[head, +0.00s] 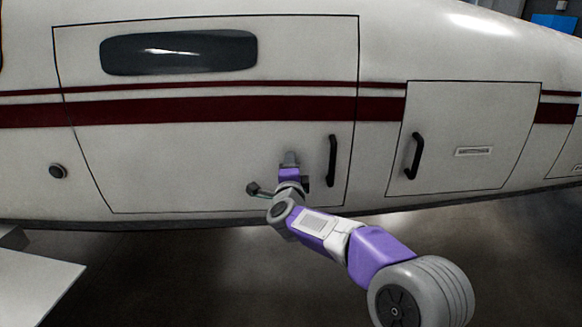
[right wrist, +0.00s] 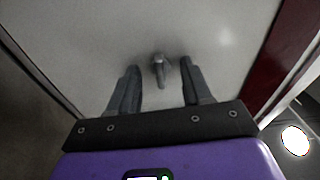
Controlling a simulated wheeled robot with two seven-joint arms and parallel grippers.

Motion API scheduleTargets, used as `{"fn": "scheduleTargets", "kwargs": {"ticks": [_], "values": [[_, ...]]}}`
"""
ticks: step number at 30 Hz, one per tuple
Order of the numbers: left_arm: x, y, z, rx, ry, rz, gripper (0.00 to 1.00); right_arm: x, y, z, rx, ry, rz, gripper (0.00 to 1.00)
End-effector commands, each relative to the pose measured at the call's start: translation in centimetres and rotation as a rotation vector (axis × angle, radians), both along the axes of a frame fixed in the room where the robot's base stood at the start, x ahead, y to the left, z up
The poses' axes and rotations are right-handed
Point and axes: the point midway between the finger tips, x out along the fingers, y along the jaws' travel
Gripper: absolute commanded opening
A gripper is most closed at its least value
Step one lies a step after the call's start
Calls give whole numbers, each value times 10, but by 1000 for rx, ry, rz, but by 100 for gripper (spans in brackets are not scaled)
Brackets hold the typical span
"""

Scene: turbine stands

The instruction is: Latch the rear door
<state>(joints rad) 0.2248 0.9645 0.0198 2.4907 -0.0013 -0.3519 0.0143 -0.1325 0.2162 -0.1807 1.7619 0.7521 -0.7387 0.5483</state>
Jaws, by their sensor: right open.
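A large door (head: 210,150) with a thin dark outline sits flush in the white fuselage in the head view. A smaller door (head: 465,140) to its right also looks flush. I cannot tell by a label which one is the rear door. My right gripper (head: 290,160) is in front of the large door's lower right part. In the right wrist view it is open, and a small grey latch lever (right wrist: 159,70) on the white panel shows between its fingers, apart from both. In the head view my gripper hides the latch. My left gripper is not in view.
A black handle (head: 332,160) stands out from the large door just right of my right gripper. Another black handle (head: 413,156) is on the smaller door. A white flat panel (head: 40,285) juts in at lower left. The dark floor below is clear.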

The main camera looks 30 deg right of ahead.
Motion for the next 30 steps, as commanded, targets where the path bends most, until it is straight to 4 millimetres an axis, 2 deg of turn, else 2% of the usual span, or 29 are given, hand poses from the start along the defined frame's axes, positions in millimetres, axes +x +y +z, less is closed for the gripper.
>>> {"fn": "scheduleTargets", "kwargs": {"ticks": [18, 30], "values": [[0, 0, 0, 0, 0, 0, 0, -39, 24, 1, 0, -1, 1, 49], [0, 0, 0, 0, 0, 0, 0, -42, 26, 0, 0, 0, 1, 49]]}}
